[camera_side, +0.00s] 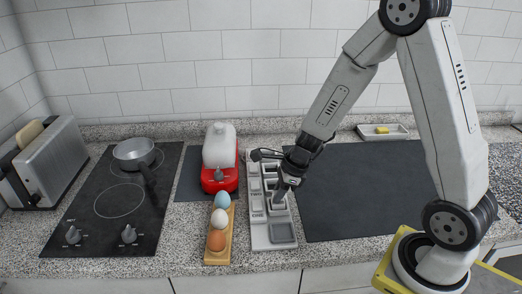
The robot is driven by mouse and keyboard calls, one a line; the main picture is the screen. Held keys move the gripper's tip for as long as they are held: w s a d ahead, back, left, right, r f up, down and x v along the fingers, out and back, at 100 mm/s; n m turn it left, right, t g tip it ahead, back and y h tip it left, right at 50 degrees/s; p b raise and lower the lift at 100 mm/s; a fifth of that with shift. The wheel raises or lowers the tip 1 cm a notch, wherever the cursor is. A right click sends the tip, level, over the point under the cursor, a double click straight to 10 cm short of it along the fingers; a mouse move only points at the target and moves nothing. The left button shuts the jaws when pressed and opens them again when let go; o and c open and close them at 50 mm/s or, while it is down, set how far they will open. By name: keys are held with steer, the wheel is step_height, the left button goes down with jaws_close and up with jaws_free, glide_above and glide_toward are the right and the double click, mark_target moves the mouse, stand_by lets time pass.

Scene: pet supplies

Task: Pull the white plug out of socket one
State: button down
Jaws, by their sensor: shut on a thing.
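A long pale grey unit (259,232) with several recesses lies on the counter at the middle. My gripper (279,197) points down over its right side, about midway along it. The jaws are shut on a small pale thing that looks like the white plug; the fingers hide most of it.
A red-and-white dispenser (219,160) and a wooden holder (217,257) with eggs (219,218) stand close on the left. Farther left are a hob (95,233), a pan (134,152) and a toaster (52,160). The dark mat (365,185) at right is clear.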

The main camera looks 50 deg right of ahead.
mark_target(273, 192)
steer(key=shift+r, duration=1.8)
